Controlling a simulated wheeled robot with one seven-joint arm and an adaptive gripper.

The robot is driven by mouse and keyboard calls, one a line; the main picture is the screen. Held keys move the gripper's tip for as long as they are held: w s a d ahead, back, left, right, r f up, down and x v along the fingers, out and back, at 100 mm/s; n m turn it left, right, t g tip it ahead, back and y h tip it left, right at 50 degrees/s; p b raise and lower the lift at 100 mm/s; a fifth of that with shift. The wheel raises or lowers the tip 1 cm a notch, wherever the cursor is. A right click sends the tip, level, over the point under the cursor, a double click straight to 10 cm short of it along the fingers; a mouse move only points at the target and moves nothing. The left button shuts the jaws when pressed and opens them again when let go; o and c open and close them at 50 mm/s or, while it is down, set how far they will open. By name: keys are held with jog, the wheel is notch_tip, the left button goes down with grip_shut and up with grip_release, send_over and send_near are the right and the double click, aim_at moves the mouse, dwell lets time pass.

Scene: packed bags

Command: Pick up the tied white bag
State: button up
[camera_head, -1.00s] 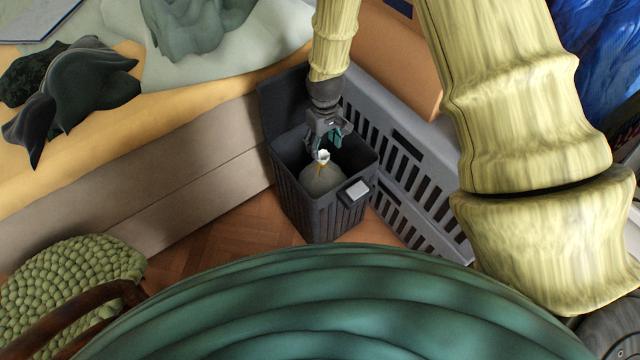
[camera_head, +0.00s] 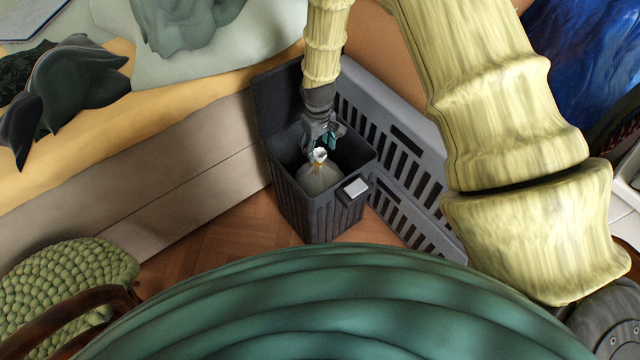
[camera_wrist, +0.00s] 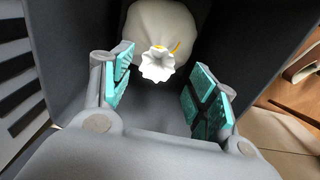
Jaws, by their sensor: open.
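The tied white bag (camera_head: 318,178) sits inside a dark grey lidded bin (camera_head: 330,212). Its gathered, frilled neck points up, with a yellow tie around it. In the wrist view the bag (camera_wrist: 158,28) is at the top middle, with its frilled neck in front of the space between the fingers. My gripper (camera_head: 325,142) is at the bin's mouth, just above and behind the bag's neck. In the wrist view my gripper (camera_wrist: 158,92) is open, its teal pads apart on either side with nothing between them. The bag's lower part is hidden in the bin.
The bin's raised lid (camera_head: 278,95) stands behind my gripper. A grey slatted crate (camera_head: 400,160) is close on the right. A bed or bench side (camera_head: 190,160) is on the left. Wooden floor (camera_head: 225,240) is clear in front of the bin.

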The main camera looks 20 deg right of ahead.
aim_at(320, 152)
jog(key=f, duration=0.4)
jog(key=shift+d+b, duration=0.25)
jog(key=shift+b, duration=0.15)
grip_shut()
